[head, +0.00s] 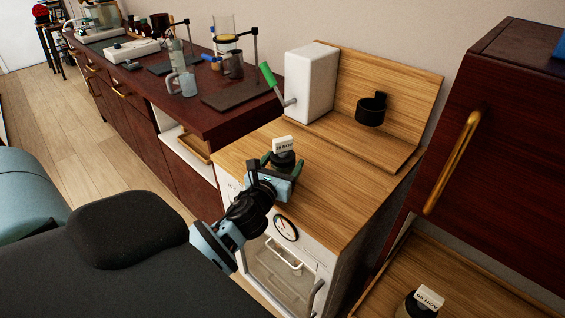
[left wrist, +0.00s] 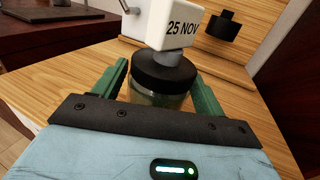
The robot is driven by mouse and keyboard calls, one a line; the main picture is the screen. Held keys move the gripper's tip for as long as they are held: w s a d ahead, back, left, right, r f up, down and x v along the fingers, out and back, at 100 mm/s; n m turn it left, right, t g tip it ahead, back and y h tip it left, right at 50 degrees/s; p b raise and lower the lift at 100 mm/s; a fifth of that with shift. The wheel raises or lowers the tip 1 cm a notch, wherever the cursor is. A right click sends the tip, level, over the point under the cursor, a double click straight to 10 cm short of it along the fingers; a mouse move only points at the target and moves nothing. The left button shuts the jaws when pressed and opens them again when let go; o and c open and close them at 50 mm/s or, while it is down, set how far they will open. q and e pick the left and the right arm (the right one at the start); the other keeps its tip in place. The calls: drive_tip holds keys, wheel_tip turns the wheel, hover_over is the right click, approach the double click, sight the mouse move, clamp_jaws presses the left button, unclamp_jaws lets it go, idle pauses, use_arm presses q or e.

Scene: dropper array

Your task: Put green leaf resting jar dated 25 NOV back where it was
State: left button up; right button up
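The green leaf resting jar has a black lid and a white label block reading 25 NOV, shown large in the left wrist view (left wrist: 160,72). In the head view the jar (head: 284,160) is at the front left of the wooden counter top (head: 335,185). The jar looks about upright. Its base is hidden by the gripper, so I cannot tell whether it touches the counter. My right gripper is not in view.
A white box (head: 312,82) with a green-handled lever (head: 268,75) and a black ring holder (head: 371,109) stand behind. Another jar (head: 422,302), its label seemingly 08 NOV, is at lower right. The counter's right part is clear.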

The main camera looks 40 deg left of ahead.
use_arm(q)
drive_tip(key=shift+o, duration=1.1)
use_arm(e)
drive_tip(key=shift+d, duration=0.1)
use_arm(q)
drive_tip(key=shift+r, duration=0.2)
drive_tip(key=v, duration=1.2)
drive_tip(key=shift+b, duration=0.3)
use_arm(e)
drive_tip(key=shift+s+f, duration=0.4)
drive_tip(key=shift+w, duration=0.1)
